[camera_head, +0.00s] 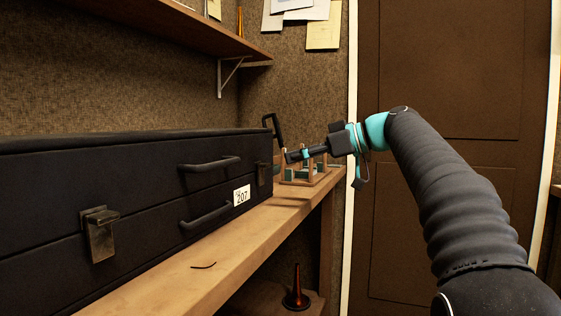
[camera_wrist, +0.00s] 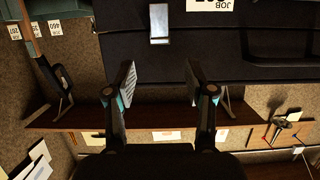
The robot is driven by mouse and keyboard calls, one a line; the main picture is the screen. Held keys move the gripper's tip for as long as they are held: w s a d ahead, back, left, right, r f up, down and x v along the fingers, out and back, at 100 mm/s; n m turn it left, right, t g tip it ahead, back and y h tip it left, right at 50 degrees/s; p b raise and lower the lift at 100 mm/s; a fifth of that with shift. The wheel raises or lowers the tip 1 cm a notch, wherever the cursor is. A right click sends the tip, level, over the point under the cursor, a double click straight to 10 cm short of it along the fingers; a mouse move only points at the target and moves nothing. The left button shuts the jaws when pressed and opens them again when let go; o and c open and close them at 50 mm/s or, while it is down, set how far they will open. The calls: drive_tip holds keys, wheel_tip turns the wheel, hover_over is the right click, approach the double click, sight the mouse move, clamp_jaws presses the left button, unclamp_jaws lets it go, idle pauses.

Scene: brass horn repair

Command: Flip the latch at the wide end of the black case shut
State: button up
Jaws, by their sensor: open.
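The black case (camera_head: 140,180) lies along the bench. A metal latch (camera_head: 101,238) near its left has a flap jutting outward. A second latch (camera_head: 264,174) sits near the right end, small and partly in shadow. In the wrist view, which is upside down, the case (camera_wrist: 120,50) fills the top, and a metal latch (camera_wrist: 159,22) beside the job label is in line with the gap between my fingers. My gripper (camera_head: 292,156) is beyond the right end in the head view. In the wrist view my gripper (camera_wrist: 160,88) is open and empty, apart from the latch.
Two handles (camera_head: 210,163) and the label (camera_head: 242,195) are on the case front. A wooden rack (camera_head: 312,175) stands behind my gripper. The bench front (camera_head: 225,232) is mostly clear, with a thin dark strip (camera_head: 204,266). A shelf (camera_head: 165,30) hangs above.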

drive_tip(key=shift+v, duration=2.05)
drive_tip(key=w+d+f+m+t+h, duration=0.1)
drive_tip(key=w+d+f+m+h, duration=0.1)
drive_tip(key=f+m, duration=0.4)
drive_tip(key=w+d+f+m+h, duration=0.2)
drive_tip(key=d+f+m, duration=0.1)
drive_tip(key=f, duration=0.4)
drive_tip(key=s+d+f+m+h, duration=0.2)
drive_tip(key=s+f+m+h, duration=0.3)
drive_tip(key=f, duration=0.4)
drive_tip(key=s+d+f+h, duration=0.1)
drive_tip(key=s+f, duration=0.3)
drive_tip(key=s, duration=0.7)
drive_tip(key=s+d+f+h+p, duration=0.1)
drive_tip(key=s+f, duration=0.4)
drive_tip(key=s, duration=0.6)
drive_tip(key=s+f+h+p, duration=0.1)
drive_tip(key=s+f, duration=0.4)
drive_tip(key=s, duration=0.6)
drive_tip(key=shift+d+h, duration=0.4)
drive_tip(key=shift+h, duration=0.5)
